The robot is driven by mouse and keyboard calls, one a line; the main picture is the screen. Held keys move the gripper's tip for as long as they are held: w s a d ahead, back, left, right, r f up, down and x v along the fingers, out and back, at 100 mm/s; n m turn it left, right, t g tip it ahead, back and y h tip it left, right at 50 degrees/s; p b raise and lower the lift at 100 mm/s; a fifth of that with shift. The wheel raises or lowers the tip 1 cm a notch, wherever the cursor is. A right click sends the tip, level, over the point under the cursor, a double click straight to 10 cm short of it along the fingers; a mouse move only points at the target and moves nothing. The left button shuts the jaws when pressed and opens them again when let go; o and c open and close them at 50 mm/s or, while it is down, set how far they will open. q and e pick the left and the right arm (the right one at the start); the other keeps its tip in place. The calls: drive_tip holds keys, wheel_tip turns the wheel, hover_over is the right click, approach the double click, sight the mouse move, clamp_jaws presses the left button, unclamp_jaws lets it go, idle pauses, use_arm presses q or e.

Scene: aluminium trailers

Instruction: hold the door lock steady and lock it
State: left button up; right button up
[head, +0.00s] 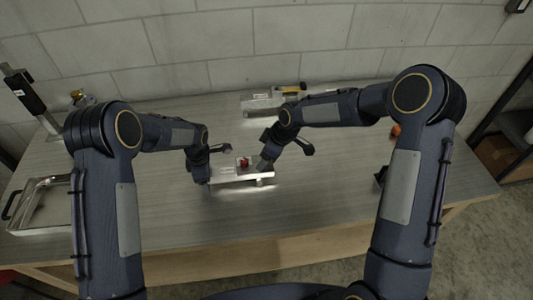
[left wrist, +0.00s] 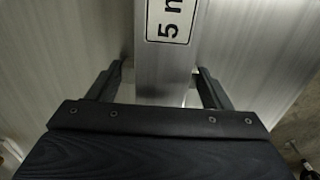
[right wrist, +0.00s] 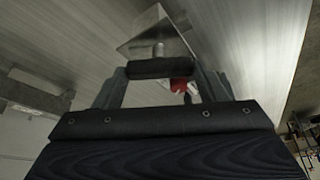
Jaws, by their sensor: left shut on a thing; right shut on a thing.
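The door lock (head: 228,173) is a silver metal bar lying on the table between my arms in the head view, with a small red part (head: 244,162) on top. My left gripper (head: 208,178) is shut on its left end. In the left wrist view the metal bar (left wrist: 165,75), with a "5 m" label, runs between the fingers. My right gripper (head: 264,165) is at the lock's right end. The grasped piece is partly hidden.
Another metal assembly with a yellow part (head: 290,89) lies at the back of the table (head: 330,200) by the block wall. A metal tray (head: 42,205) is at the left edge. An orange object (head: 395,131) is beside my right arm. The front middle is clear.

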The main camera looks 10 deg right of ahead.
drive_tip(key=m+t+h, duration=0.1)
drive_tip(key=m, duration=0.5)
drive_tip(key=shift+s+a+t+h, duration=0.1)
drive_tip(key=shift+a+t+h, duration=0.1)
drive_tip(key=shift+t+h, duration=0.2)
drive_tip(key=m+h, duration=0.2)
drive_tip(key=m, duration=0.4)
idle(0.3)
drive_tip(key=o, duration=1)
drive_tip(key=v, duration=1.2)
drive_tip(key=shift+s+a, duration=0.2)
drive_tip(key=shift+s, duration=0.05)
drive_tip(key=shift+f, duration=0.1)
use_arm(q)
drive_tip(key=o, duration=1.3)
